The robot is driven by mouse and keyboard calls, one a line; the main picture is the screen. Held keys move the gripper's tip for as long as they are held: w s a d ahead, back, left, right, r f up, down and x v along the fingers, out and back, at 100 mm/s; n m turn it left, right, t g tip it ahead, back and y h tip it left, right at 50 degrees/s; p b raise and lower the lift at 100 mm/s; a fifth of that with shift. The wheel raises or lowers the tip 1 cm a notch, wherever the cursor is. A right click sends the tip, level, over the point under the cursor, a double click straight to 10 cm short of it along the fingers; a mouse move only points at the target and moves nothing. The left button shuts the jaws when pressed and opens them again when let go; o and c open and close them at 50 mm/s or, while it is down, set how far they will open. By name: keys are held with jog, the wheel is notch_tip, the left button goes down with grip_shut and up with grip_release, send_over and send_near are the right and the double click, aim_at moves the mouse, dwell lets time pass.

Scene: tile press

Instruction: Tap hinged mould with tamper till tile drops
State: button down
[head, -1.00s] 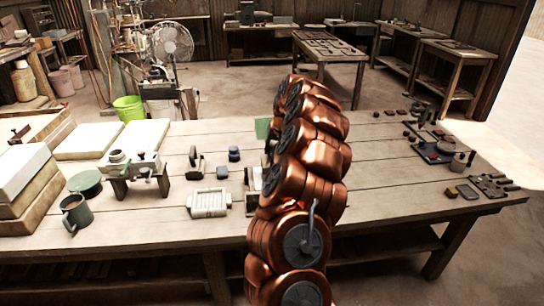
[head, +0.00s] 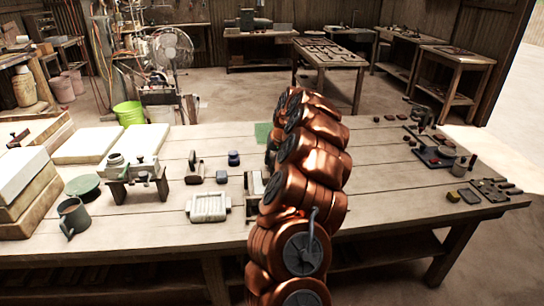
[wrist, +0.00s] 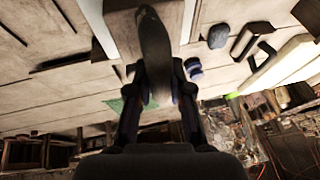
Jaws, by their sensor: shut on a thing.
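My gripper (wrist: 158,98) shows in the wrist view, shut on a grey, rounded, elongated thing that looks like the tamper (wrist: 154,45). In the head view my copper arm hides the gripper and what it holds. A pale block-like piece with a wooden part (head: 253,185), possibly the hinged mould, stands partly hidden behind my arm. In the wrist view its pale side (wrist: 98,22) shows beside and behind the tamper; I cannot tell whether they touch. No tile can be made out.
A small press (head: 136,172), a mug (head: 73,217) and pale slabs (head: 88,145) fill the left. Dark trays (head: 436,156) sit right.

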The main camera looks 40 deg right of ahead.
notch_tip(320, 180, down, 2)
jog(key=shift+f+b, duration=0.2)
jog(key=shift+b, duration=0.2)
jog(key=shift+r+p, duration=0.4)
jog(key=shift+r, duration=2.1)
